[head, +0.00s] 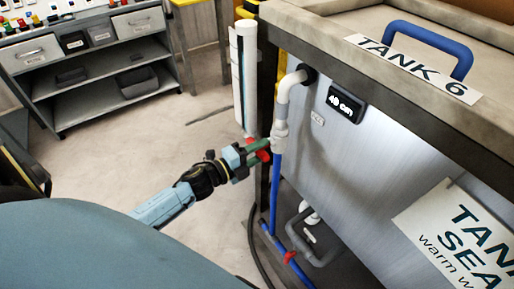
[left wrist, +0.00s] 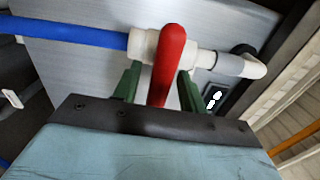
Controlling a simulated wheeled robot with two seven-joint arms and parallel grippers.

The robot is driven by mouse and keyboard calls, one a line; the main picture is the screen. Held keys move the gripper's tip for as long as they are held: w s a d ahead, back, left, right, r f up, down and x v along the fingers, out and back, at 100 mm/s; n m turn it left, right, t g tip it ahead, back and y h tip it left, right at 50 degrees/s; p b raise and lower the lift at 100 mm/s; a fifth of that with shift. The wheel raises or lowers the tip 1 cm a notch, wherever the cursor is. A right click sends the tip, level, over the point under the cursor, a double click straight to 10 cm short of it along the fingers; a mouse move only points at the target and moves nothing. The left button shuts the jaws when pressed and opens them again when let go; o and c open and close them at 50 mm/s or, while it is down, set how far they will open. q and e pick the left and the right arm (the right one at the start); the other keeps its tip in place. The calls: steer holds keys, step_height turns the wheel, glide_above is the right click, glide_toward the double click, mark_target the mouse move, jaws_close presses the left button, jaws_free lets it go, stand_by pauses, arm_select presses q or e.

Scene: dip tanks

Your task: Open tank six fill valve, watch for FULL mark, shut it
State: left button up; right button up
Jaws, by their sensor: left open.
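The tank (head: 325,140) is labelled TANK 6 (head: 412,68). A white and blue fill pipe (head: 278,185) runs down its left side. The pipe's valve has a red handle (head: 263,155); in the left wrist view the red handle (left wrist: 167,65) lies crosswise to the white valve body (left wrist: 143,45). My left gripper (head: 262,147) is at the handle. In the left wrist view, its green fingers (left wrist: 158,88) stand apart on either side of the handle, with gaps visible. A dark display (head: 345,104) on the tank reads about "40 cm". I see no FULL mark. My right gripper is out of view.
A white vertical tube (head: 245,80) stands left of the pipe. A second red handle (head: 289,256) sits lower on blue piping. A dark hose (head: 253,245) hangs near the tank's foot. A grey shelf unit (head: 95,70) stands at the back left. The floor between is mostly clear.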

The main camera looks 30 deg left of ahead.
arm_select(q)
steer(key=p+v, duration=0.1)
steer(key=v, duration=1.2)
steer(key=shift+s+p, duration=0.2)
steer(key=shift+p, duration=0.2)
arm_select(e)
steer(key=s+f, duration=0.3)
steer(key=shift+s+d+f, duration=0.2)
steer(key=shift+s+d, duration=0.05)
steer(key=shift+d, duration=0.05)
